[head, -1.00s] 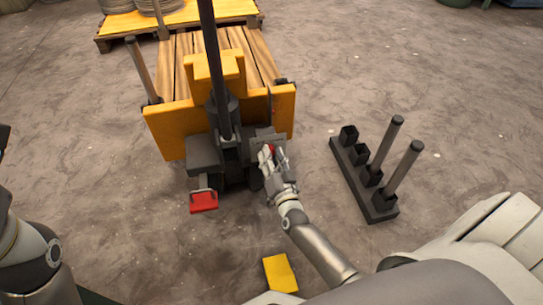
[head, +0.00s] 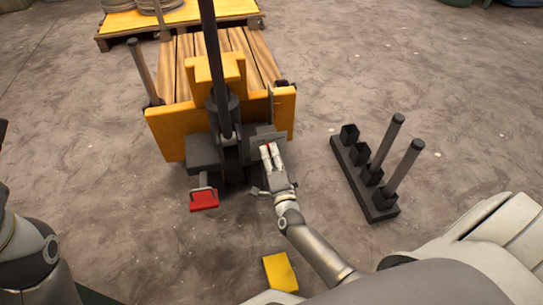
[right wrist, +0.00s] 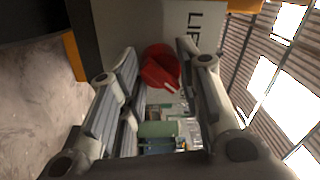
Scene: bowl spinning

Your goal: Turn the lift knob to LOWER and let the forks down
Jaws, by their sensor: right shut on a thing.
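The red lift knob (right wrist: 160,68) sits on a grey panel in the right wrist view, with a pale mark near its lower right end. The yellow lift truck (head: 172,127) carries wooden boards (head: 182,70). The forks are hidden. My left gripper is out of view.
A black rack (head: 378,205) with two upright posts stands on the floor to the right. A red pedal (head: 204,200) sticks out low at the truck's front. A yellow block (head: 281,272) lies nearer me. A dark pole (head: 212,60) rises from the truck.

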